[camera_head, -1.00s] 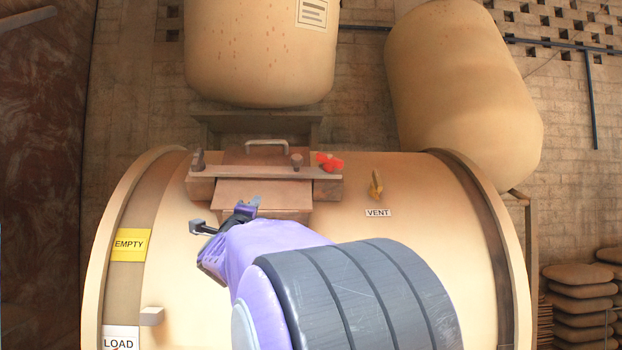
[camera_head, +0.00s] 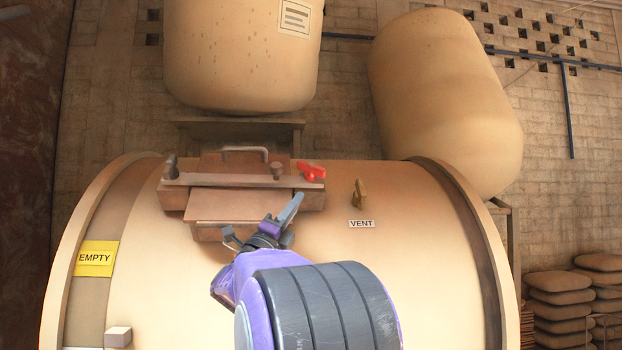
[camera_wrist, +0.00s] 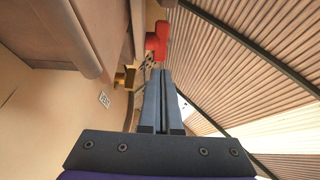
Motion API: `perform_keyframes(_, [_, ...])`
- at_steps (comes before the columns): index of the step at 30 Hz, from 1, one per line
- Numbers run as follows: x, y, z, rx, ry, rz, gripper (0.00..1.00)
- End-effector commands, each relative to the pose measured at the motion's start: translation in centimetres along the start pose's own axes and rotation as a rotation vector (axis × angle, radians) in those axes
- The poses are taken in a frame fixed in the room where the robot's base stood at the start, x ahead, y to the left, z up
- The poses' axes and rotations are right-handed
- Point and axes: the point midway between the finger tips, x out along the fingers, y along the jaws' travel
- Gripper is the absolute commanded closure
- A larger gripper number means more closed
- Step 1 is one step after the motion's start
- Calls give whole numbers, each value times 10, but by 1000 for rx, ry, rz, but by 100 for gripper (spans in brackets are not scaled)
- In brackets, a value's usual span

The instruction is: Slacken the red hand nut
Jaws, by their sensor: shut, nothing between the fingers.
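The red hand nut (camera_head: 312,171) sits at the right end of the brown clamp bar (camera_head: 240,181) on top of the cream drum. It also shows in the wrist view (camera_wrist: 157,41), just beyond my fingertips. My gripper (camera_head: 297,197) is below the nut in the head view, its fingers pointing up and right towards it. In the wrist view my gripper (camera_wrist: 162,72) has its two blue-grey fingers together with nothing between them. The fingers look apart from the nut, though the exact gap is hard to tell.
A yellow-brown vent handle (camera_head: 359,194) stands right of the nut above a VENT label (camera_head: 362,224). Two large cream tanks hang behind.

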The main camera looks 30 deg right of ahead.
Motion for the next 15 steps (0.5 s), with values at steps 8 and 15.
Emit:
perform_keyframes(8, [58, -1, 1, -1, 0, -1, 100])
perform_keyframes(15, [80, 0, 1, -1, -2, 1, 100])
